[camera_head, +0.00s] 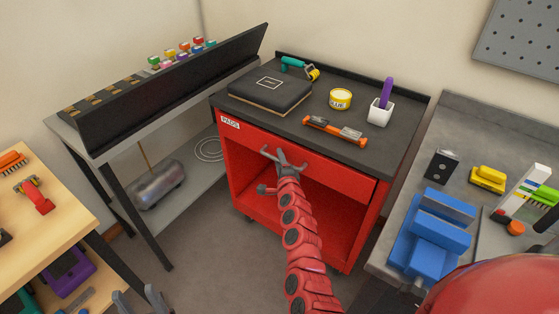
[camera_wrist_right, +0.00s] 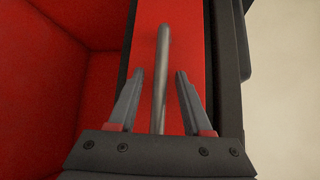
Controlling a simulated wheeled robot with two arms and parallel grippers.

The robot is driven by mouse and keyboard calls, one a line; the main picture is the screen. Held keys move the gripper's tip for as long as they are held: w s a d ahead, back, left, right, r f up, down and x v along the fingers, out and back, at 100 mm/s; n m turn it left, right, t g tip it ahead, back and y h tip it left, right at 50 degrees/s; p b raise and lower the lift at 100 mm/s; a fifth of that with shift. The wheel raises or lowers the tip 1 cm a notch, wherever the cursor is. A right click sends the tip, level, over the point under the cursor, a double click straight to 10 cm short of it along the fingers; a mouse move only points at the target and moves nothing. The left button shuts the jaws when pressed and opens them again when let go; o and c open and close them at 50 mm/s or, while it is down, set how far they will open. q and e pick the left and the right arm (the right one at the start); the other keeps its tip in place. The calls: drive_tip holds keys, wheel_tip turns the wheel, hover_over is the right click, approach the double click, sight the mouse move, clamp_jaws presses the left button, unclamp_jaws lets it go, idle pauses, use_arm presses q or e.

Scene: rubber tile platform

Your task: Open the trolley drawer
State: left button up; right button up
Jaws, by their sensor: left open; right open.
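The red trolley (camera_head: 238,170) stands in the middle of the head view with a dark top. Its drawer front (camera_head: 335,172) runs under the top and looks about flush; a "PADS" label (camera_head: 230,122) is at its left end. My right gripper (camera_head: 280,158) is open at the drawer front. In the right wrist view, the grey bar handle (camera_wrist_right: 163,60) lies between my two open fingers (camera_wrist_right: 160,85), with gaps on both sides. In the head view the gripper partly hides the handle. My left gripper (camera_head: 138,298) is open at the bottom edge, away from the trolley.
On the trolley top are a black case (camera_head: 270,90), yellow tape (camera_head: 340,98), an orange tool (camera_head: 335,130), a white cup (camera_head: 380,112) and a teal tool (camera_head: 295,65). A grey bench (camera_head: 410,215) is close on the right. Floor shows in front (camera_head: 210,255).

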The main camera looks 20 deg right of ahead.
clamp_jaws()
idle(0.3)
idle(1.2)
